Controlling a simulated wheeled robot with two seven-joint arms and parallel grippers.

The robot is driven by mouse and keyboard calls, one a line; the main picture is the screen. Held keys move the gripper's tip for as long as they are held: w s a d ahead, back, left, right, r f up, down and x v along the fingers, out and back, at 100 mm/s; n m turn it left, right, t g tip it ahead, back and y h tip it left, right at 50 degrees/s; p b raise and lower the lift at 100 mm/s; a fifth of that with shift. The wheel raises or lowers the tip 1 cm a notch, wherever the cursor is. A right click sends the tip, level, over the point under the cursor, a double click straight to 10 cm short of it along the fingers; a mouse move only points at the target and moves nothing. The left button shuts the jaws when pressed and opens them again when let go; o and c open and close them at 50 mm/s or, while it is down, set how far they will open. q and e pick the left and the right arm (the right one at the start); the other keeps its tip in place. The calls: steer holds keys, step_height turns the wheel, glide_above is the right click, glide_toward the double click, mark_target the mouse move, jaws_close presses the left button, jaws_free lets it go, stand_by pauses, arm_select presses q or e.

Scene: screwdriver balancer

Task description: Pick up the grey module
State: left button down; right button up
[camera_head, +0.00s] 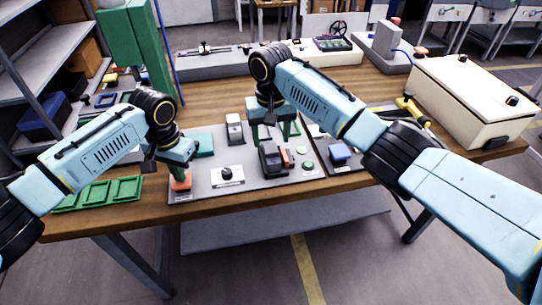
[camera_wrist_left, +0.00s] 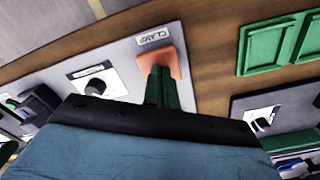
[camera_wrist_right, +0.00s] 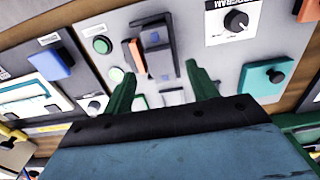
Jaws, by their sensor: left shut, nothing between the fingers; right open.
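A dark grey module (camera_head: 269,160) stands on the light grey panel (camera_head: 208,188), beside an orange-faced piece (camera_head: 287,158). In the right wrist view the dark grey module (camera_wrist_right: 157,62) shows a blue spot on top. My right gripper (camera_head: 274,136) is open and empty above the panel, just behind the module. In the right wrist view its green fingers (camera_wrist_right: 160,75) are spread, with the module's near end between and beyond the tips. My left gripper (camera_head: 178,170) is shut and empty at the orange clamp block (camera_head: 181,181); its fingers (camera_wrist_left: 163,80) overlap the block, contact unclear.
A black knob (camera_head: 227,173), green buttons (camera_head: 308,166) and a pale grey block (camera_head: 234,128) are on the panel. A blue block (camera_head: 339,152) is to the right. Green trays (camera_head: 100,194) lie left. A large cream case (camera_head: 470,95) fills the table's right end.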

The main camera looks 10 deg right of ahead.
mark_target(271, 148)
step_height(271, 148, down, 4)
steer(key=shift+s+r, duration=0.15)
steer(key=shift+r, duration=0.05)
steer(key=c, duration=1.2)
step_height(271, 148, up, 15)
steer(key=shift+r, duration=0.1)
steer(key=shift+c, duration=0.2)
stand_by(0.4)
